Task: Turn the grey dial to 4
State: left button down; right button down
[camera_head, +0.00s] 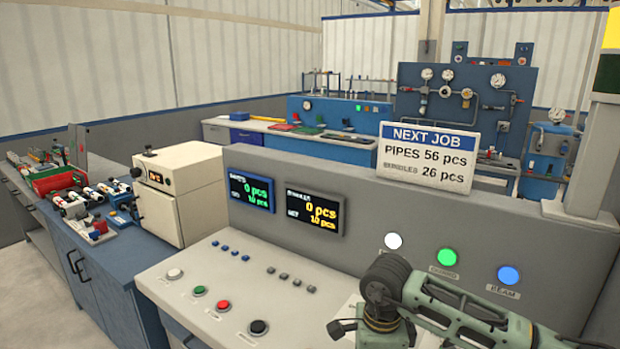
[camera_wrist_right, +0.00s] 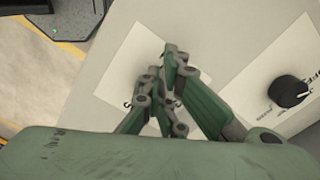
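In the right wrist view, my right gripper (camera_wrist_right: 164,76) is over a white label plate (camera_wrist_right: 127,60) on the light panel. Its two green fingers are close together, and whether they hold anything is unclear. A printed mark shows beside the fingers. No grey dial is clearly visible; the middle of this plate is hidden behind the fingers. A black knob (camera_wrist_right: 288,92) stands on a second white plate to the right, apart from the gripper. In the head view, my right arm (camera_head: 440,312) comes in from the lower right over the console. My left gripper is not in view.
The console (camera_head: 190,262) carries push buttons and small blue and dark switches. Its upright back (camera_head: 340,185) holds two displays, a "NEXT JOB" sign (camera_head: 430,157) and white, green and blue lamps. A cream box (camera_head: 190,192) stands to the left.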

jog(key=shift+w+d, duration=0.1)
jog(key=shift+d, duration=0.05)
jog(key=shift+w+a+b, duration=0.1)
jog(key=shift+a+b, duration=0.1)
jog(key=shift+b, duration=0.2)
notch_tip(320, 180, up, 6)
jog(key=p, duration=0.3)
jog(key=shift+a, duration=0.2)
